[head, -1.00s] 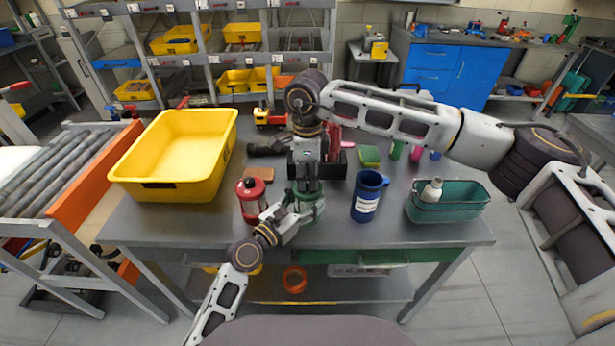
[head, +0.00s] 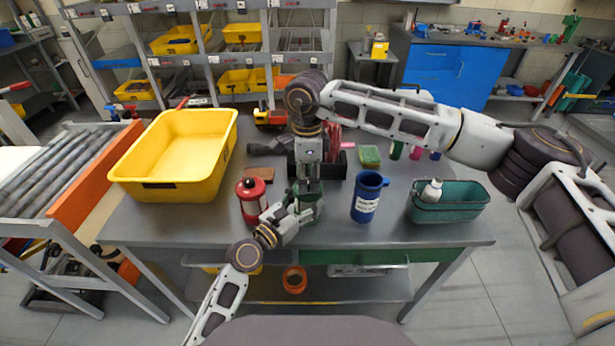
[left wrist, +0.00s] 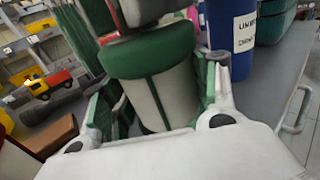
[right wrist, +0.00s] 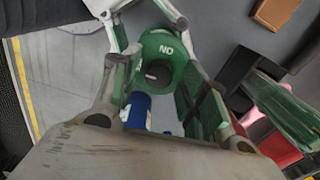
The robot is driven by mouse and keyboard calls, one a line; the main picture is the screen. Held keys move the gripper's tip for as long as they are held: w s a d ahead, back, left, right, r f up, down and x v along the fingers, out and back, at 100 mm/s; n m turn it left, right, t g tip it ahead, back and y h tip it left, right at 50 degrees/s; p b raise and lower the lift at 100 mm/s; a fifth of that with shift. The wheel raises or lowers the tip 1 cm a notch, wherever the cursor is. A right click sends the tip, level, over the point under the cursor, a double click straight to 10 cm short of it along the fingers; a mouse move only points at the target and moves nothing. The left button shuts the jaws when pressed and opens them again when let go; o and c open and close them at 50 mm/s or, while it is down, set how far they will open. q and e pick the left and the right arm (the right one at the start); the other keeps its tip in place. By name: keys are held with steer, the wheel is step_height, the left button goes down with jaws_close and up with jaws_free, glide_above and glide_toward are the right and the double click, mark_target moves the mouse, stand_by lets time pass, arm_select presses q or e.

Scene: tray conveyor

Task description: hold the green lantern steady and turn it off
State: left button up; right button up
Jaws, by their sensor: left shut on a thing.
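The green lantern (head: 311,211) stands on the workbench near its front middle. The left wrist view shows its green cap and pale body (left wrist: 165,88). My left gripper (head: 300,214) is shut on the lantern's body from the front left, one finger on each side. My right gripper (head: 308,182) points straight down over the lantern. In the right wrist view, its spread fingers (right wrist: 160,85) are on either side of the lantern's green top (right wrist: 160,55), which carries white lettering and a dark centre. I cannot tell whether they touch it. In the head view the arms hide much of the lantern.
A red lantern (head: 251,203) stands left of the green one, and a blue mug (head: 367,196) right of it. A yellow bin (head: 170,190) and a teal basket (head: 447,211) flank them. A dark box (head: 340,165) is behind. Bench space is free between mug and basket.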

mark_target(308, 180)
steer(key=shift+r, duration=0.1)
stand_by(0.3)
arm_select(q)
steer(key=shift+r, duration=0.1)
arm_select(e)
step_height(308, 180, up, 12)
stand_by(0.6)
arm_select(q)
steer(key=o, duration=1.3)
steer(key=shift+v, duration=6)
steer(key=shift+s+a, duration=0.1)
arm_select(e)
steer(key=shift+s+a+f, duration=0.1)
steer(key=shift+f, duration=0.1)
